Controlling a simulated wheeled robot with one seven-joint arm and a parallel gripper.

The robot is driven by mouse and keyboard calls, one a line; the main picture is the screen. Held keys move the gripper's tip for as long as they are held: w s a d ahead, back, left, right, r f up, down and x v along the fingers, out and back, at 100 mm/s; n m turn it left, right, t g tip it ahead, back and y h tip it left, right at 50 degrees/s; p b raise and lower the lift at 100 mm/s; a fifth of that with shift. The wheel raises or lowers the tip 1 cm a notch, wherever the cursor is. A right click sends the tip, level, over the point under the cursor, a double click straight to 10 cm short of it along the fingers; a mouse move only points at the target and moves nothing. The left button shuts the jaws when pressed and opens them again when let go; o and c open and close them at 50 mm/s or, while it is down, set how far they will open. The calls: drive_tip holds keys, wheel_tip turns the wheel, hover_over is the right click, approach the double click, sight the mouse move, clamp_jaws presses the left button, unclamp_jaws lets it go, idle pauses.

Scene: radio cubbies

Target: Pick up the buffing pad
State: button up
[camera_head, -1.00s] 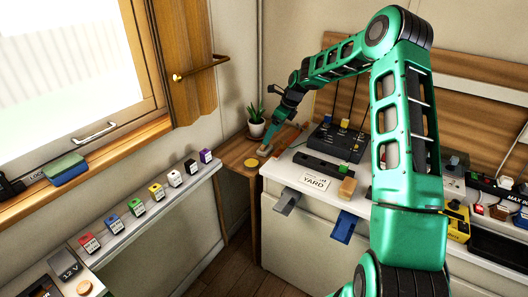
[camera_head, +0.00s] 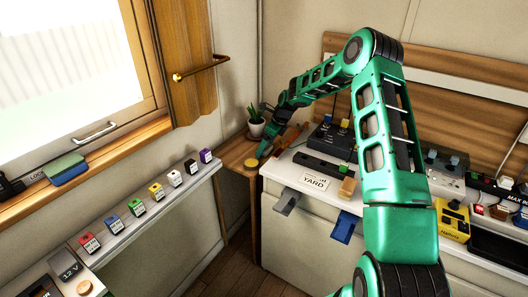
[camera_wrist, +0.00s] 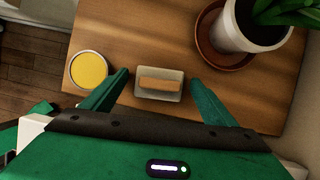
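A small grey pad with a tan wooden grip on top, which looks like the buffing pad (camera_wrist: 159,86), lies flat on the wooden corner table in the wrist view. My gripper (camera_wrist: 158,78) is open, with one green finger on each side of the pad and a visible gap at both sides. I cannot tell how high the fingertips are above the table. In the head view my gripper (camera_head: 264,151) points down over the corner table and hides the pad.
A round yellow-topped tin (camera_wrist: 88,70) stands left of the pad on the wooden table (camera_wrist: 135,35). A potted plant (camera_wrist: 240,30) on a brown saucer stands close at the upper right. The white counter (camera_head: 268,168) adjoins the table on the right in the head view.

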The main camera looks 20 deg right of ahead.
drive_tip(key=c, duration=1)
drive_tip(key=shift+r, duration=0.55)
drive_tip(key=r, duration=0.3)
drive_tip(key=shift+s+a+r, duration=0.1)
drive_tip(key=shift+a+r, duration=0.15)
drive_tip(key=shift+a, duration=0.05)
drive_tip(key=s+a+r, duration=0.1)
drive_tip(key=a+r, duration=0.1)
drive_tip(key=a, duration=0.1)
drive_tip(key=s+a+r, duration=0.2)
drive_tip(key=a, duration=0.1)
drive_tip(key=s+a+r, duration=0.1)
drive_tip(key=a+r, duration=0.1)
drive_tip(key=a, duration=0.2)
drive_tip(key=shift+s+a+r, duration=0.1)
drive_tip(key=shift+s+r, duration=0.1)
drive_tip(key=shift+s, duration=0.05)
